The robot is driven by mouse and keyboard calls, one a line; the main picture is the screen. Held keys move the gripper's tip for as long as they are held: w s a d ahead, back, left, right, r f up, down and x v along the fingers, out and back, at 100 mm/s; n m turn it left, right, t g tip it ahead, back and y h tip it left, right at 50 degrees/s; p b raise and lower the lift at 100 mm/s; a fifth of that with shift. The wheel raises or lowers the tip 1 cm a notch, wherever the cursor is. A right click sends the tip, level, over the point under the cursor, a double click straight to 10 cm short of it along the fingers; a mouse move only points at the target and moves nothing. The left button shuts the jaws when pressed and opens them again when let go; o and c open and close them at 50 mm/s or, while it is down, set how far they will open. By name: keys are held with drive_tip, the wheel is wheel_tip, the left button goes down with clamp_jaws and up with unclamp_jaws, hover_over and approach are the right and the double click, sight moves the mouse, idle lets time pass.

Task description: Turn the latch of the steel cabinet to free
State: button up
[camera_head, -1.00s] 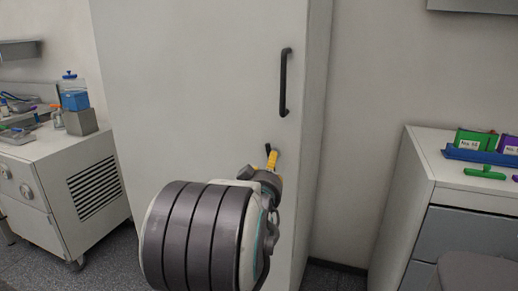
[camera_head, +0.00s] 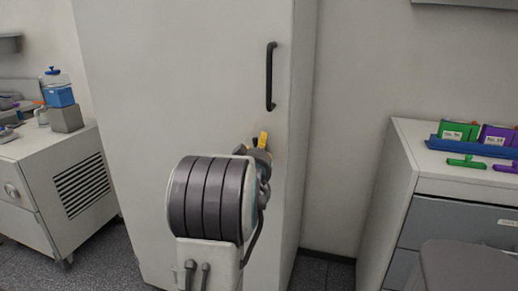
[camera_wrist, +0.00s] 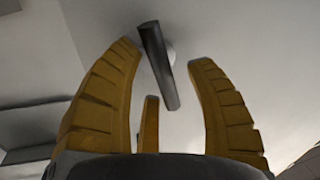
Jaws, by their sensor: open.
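The steel cabinet (camera_head: 165,90) is a tall pale cabinet with its door shut and a black vertical handle (camera_head: 270,76). Below the handle, a small dark latch (camera_head: 255,141) shows beside a yellow fingertip, mostly hidden by my arm. In the head view my gripper (camera_head: 262,144) is largely hidden behind my grey wrist. Contact with the latch cannot be told.
A pale cabinet with a louvred vent (camera_head: 82,187) stands at left, with a blue-filled container (camera_head: 58,92) on top. At right, a drawer unit (camera_head: 440,186) carries green and purple items and a blue tray (camera_head: 465,149). Grey floor shows between them.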

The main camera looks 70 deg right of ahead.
drive_tip(key=shift+c, duration=0.4)
clamp_jaws()
drive_tip(key=shift+f, duration=0.1)
drive_tip(key=shift+f+m+b, duration=0.25)
drive_tip(key=shift+m+b, duration=0.25)
drive_tip(key=shift+b, duration=0.75)
drive_tip(key=shift+s+m+b, duration=0.1)
drive_tip(key=shift+m+b, duration=0.4)
drive_tip(key=shift+b, duration=0.45)
drive_tip(key=shift+r+m+h+b, duration=0.2)
drive_tip(key=shift+m+h+b, duration=0.1)
drive_tip(key=shift+m+b, duration=0.15)
drive_tip(key=shift+r, duration=0.1)
